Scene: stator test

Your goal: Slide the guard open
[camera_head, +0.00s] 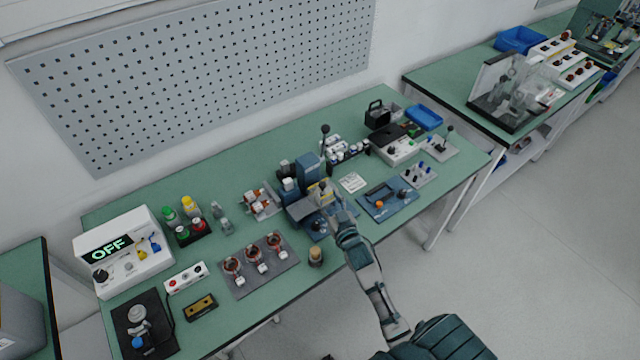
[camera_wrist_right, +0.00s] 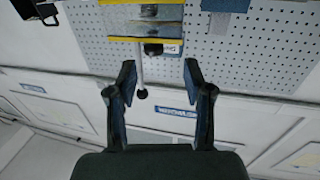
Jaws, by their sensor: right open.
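The blue test machine (camera_head: 309,172) stands in the middle of the green bench. A small yellow-edged part (camera_head: 322,194), which looks like its guard, sits at its front. In the right wrist view a grey panel with yellow edges (camera_wrist_right: 120,28), likely the same guard, shows at the top, beyond my fingertips. My right gripper (camera_head: 343,212) is at the front right of the machine, close to the guard. My left gripper is not in view.
A lever with a black knob (camera_head: 325,130) rises behind the machine; a black-knobbed rod (camera_wrist_right: 141,93) shows near my fingers.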

